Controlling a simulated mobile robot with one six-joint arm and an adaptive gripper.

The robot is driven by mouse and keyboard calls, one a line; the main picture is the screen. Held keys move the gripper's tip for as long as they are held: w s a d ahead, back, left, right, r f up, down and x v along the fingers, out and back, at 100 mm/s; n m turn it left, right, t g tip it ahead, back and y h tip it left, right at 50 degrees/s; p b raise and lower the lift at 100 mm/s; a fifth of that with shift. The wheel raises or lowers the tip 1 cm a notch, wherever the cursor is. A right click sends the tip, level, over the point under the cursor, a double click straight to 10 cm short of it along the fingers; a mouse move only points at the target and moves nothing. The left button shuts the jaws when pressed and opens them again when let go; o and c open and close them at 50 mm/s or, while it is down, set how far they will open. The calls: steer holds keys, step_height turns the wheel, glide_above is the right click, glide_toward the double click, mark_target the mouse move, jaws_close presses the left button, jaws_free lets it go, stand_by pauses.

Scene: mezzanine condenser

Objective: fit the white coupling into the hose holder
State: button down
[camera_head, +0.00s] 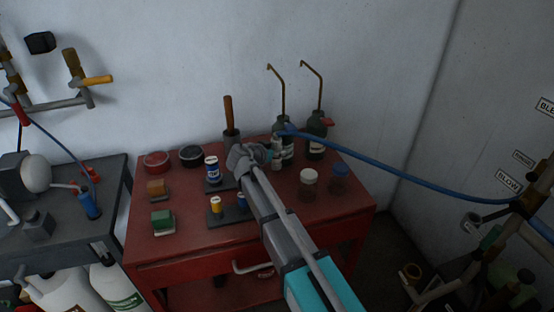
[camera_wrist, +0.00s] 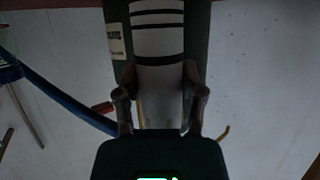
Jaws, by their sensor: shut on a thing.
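My gripper (camera_head: 262,157) is over the back middle of the red cart. In the wrist view its two fingers (camera_wrist: 160,100) are shut on the white coupling (camera_wrist: 158,75), a pale cylinder with dark bands. In the head view the white coupling (camera_head: 277,154) is upright at the gripper's right side, in front of a green bottle. A blue hose (camera_head: 400,174) runs from the coupling's upper end to the right; it also shows in the wrist view (camera_wrist: 65,100). I cannot tell which fixture is the hose holder. A dark base (camera_head: 216,187) with a blue-and-white cylinder stands left of my gripper.
The red cart (camera_head: 185,243) also bears green oil bottles (camera_head: 316,148) with bent spouts, jars (camera_head: 308,183), round tins (camera_head: 157,161) and a wooden-handled tool (camera_head: 228,112). A grey bench (camera_head: 105,173) stands left. Pipework is at the right.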

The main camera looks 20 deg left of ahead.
steer(key=shift+f+b, duration=0.45)
steer(key=shift+f, duration=0.35)
steer(key=shift+c, duration=2.4)
jaws_free()
steer(key=shift+f, duration=0.1)
steer(key=shift+s+r, duration=0.15)
steer(key=shift+r, duration=0.1)
steer(key=p+v, duration=0.4)
steer(key=v, duration=0.7)
steer(key=shift+s+a+p, duration=0.2)
steer(key=shift+s+p, duration=0.05)
steer(key=shift+p, duration=0.15)
steer(key=shift+r, duration=0.1)
